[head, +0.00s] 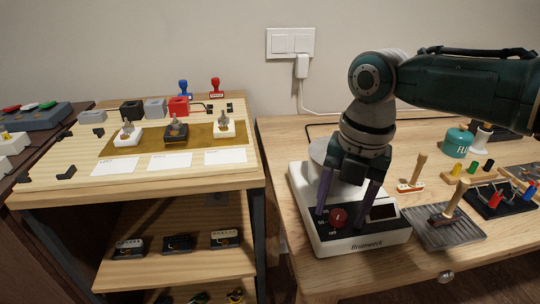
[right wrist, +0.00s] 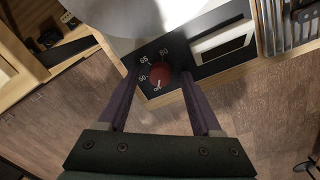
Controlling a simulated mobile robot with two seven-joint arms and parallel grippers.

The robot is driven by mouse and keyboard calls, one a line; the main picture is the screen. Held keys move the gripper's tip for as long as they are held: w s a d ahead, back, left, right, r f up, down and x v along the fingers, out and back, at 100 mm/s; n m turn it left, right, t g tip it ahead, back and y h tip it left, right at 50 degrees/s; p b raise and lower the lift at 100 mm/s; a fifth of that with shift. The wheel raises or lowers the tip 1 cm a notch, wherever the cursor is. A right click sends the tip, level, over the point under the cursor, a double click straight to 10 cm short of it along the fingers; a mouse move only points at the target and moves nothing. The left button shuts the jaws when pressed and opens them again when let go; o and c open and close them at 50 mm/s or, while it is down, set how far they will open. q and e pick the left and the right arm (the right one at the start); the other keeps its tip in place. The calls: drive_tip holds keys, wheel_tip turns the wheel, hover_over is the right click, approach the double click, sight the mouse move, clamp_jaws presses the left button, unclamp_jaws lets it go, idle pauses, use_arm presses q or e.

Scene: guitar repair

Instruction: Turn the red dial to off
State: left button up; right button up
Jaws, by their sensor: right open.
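The red dial (head: 338,217) sits on the dark front panel of a white Brunwerk device (head: 362,246) on the right-hand table. In the right wrist view the red dial (right wrist: 160,76) has small white markings around it, with numbers to its left and above and an off label at its lower edge. Where its pointer stands is too small to tell surely. My right gripper (head: 343,213) points down over the panel, open, with one purple finger on each side of the dial. I cannot tell whether the fingers touch it. My left gripper is not in view.
A dark display (head: 383,212) lies right of the dial. A ribbed tray (head: 455,239) with a wooden-handled tool, a black rack of coloured-handled tools (head: 497,199) and a teal canister (head: 457,142) stand further right. A lower workbench (head: 70,180) with switches is at left, beyond a gap.

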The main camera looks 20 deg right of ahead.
sight(343, 215)
wheel_tip(343, 215, up, 10)
drive_tip(key=p, duration=0.2)
drive_tip(key=shift+s+d, duration=0.2)
drive_tip(key=shift+s, duration=0.05)
idle(0.3)
